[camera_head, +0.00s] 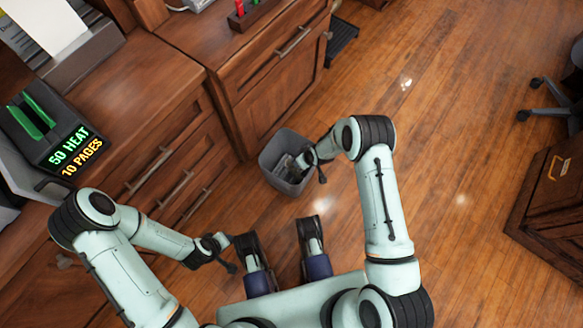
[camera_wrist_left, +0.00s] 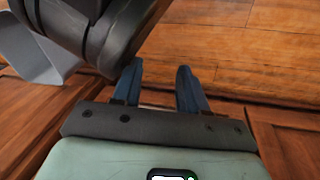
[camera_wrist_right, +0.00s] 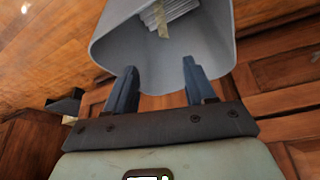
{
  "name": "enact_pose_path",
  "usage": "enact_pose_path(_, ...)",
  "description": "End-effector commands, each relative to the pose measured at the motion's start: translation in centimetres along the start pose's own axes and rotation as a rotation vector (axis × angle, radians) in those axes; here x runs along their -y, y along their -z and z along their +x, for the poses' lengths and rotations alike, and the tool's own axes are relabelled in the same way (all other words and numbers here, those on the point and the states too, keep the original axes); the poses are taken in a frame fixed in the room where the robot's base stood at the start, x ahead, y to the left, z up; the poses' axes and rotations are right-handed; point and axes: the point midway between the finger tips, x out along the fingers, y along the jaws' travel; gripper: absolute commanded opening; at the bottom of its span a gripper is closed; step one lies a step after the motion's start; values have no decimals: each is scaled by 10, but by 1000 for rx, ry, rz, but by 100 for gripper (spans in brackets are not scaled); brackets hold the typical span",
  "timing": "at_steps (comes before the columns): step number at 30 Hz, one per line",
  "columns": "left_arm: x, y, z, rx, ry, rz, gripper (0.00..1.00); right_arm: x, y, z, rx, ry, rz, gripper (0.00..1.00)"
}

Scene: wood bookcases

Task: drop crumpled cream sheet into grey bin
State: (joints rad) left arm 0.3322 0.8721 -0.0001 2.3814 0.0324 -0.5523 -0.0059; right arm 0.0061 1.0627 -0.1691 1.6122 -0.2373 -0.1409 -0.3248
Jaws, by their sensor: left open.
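The grey bin (camera_head: 268,172) stands on the wood floor by the drawers, ahead of my base. My right gripper (camera_head: 310,172) is at its right side, over the rim. In the right wrist view the jaws (camera_wrist_right: 160,72) are apart with nothing seen between them but the bin wall (camera_wrist_right: 112,48). A banded stack of white papers (camera_wrist_right: 172,14) shows inside the bin. My left gripper (camera_head: 231,254) is low beside my base; its jaws (camera_wrist_left: 158,75) are open and empty in the left wrist view. I cannot make out a crumpled cream sheet in any view.
Wood drawer cabinets (camera_head: 165,130) line the left side. A wooden cabinet (camera_head: 550,205) and a wheeled chair (camera_head: 560,90) stand at right. The floor between is clear.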

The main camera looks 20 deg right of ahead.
Motion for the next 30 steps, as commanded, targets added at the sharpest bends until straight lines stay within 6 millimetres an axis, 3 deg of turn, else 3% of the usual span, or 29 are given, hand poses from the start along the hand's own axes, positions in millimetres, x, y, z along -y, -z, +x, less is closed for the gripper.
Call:
enact_pose_path(8, -6, 7, -7, -25, -10, 6, 43, 0, 1, -13, -1, -1, 0, 55)
enact_pose_path(15, -30, 28, -34, -97, -51, 29, 43, 0, 2, -66, -2, -1, 0, 55)
enact_pose_path(18, -30, 10, -42, -44, -49, 31, 43, 0, 2, -88, -3, -1, 0, 55)
enact_pose_path(24, -33, -8, -53, 9, -52, 36, 43, 0, 2, -121, -2, -1, 0, 55)
enact_pose_path(30, -34, -16, -56, 31, -52, 38, 43, 0, 0, -134, 0, 0, 0, 55)
